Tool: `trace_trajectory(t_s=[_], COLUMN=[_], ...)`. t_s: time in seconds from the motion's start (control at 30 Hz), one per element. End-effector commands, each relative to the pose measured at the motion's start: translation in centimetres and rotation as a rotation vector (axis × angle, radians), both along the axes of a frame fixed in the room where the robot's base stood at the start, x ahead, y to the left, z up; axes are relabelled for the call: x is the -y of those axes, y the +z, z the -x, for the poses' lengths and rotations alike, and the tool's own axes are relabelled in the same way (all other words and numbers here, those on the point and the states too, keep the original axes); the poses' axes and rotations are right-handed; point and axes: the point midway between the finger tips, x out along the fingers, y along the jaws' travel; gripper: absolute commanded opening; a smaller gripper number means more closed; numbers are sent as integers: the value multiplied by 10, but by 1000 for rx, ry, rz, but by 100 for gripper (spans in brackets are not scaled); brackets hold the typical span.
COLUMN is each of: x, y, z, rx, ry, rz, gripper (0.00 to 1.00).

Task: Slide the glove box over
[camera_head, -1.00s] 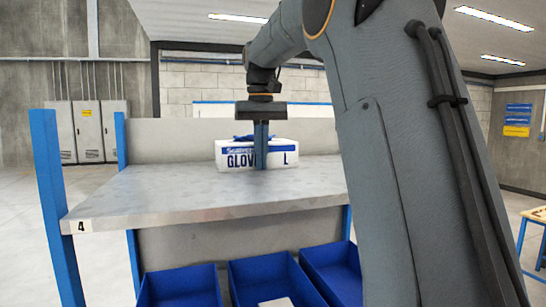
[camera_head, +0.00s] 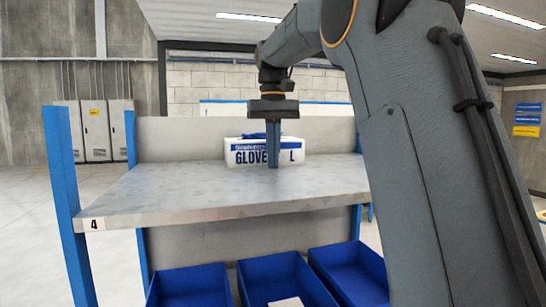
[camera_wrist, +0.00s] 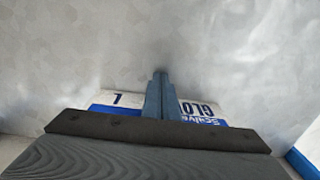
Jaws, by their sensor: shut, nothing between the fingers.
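The glove box (camera_head: 245,154) is a white and blue carton marked "GLOVE L". It stands on the grey shelf top (camera_head: 215,190) near the back panel. My gripper (camera_head: 273,165) points straight down in front of the box and hides part of its lettering. Its fingers are together with nothing between them. In the wrist view, the fingers (camera_wrist: 160,78) cover the middle of the box (camera_wrist: 205,110), and its printed face shows on both sides. I cannot tell whether the fingers touch the box.
Several blue bins (camera_head: 275,280) sit below the shelf. Blue posts (camera_head: 68,205) stand at the left side, and a grey panel (camera_head: 190,135) runs behind the box. The shelf top is bare left of the box and in front.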

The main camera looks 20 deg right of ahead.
Motion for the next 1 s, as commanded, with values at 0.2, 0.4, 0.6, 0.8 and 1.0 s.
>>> trace_trajectory(t_s=[0.2, 0.4, 0.6, 0.8, 1.0], x=[-3, 1, 1, 0, 0], y=[7, 31, 59, 85, 98], z=[11, 11, 11, 11, 12], rx=[3, 2, 2, 1, 1], ry=[3, -4, -4, -2, -2], rz=[0, 0, 0, 0, 0], gripper=[0, 0, 0, 0, 0])
